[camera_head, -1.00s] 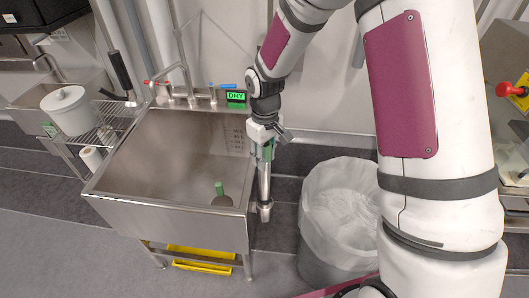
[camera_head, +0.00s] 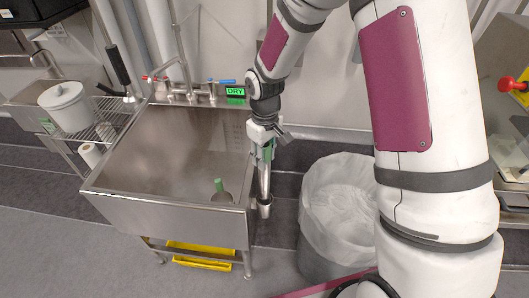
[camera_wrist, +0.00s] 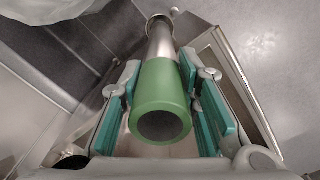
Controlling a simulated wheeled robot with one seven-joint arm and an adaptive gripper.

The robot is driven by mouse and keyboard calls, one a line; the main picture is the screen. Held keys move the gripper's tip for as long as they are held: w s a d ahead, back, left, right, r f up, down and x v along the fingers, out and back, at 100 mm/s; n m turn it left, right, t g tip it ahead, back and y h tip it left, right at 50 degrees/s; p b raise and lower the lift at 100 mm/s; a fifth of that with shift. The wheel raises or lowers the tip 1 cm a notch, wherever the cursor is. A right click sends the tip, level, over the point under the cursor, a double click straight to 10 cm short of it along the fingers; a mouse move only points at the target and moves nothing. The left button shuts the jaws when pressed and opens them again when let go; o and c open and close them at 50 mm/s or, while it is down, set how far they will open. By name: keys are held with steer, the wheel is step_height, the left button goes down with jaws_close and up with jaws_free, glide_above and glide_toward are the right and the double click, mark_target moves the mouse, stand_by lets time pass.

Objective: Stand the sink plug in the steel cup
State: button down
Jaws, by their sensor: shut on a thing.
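My gripper (camera_head: 264,145) is shut on the green sleeve (camera_wrist: 163,90) of a long steel tube, which I take to be the sink plug (camera_head: 263,182). The teal finger pads flank the sleeve in the wrist view. The tube hangs about upright just outside the sink's right wall. Its lower end meets the steel cup (camera_head: 265,209) at the sink's side. I cannot tell whether the end is inside the cup or just above it. In the wrist view a steel rim (camera_wrist: 160,20) shows around the tube's far end.
The steel sink (camera_head: 165,205) is left of my gripper. A second green-topped piece (camera_head: 219,186) with a dark round base stands inside it. A lined bin (camera_head: 340,215) is close on the right. A green DRY sign (camera_head: 236,92) hangs behind. A rack with a white pot (camera_head: 67,106) stands left.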

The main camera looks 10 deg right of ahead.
mark_target(265, 145)
steer(key=shift+f+b, duration=1.4)
steer(key=shift+f, duration=2.55)
steer(key=c, duration=1.1)
jaws_free()
step_height(265, 145, up, 12)
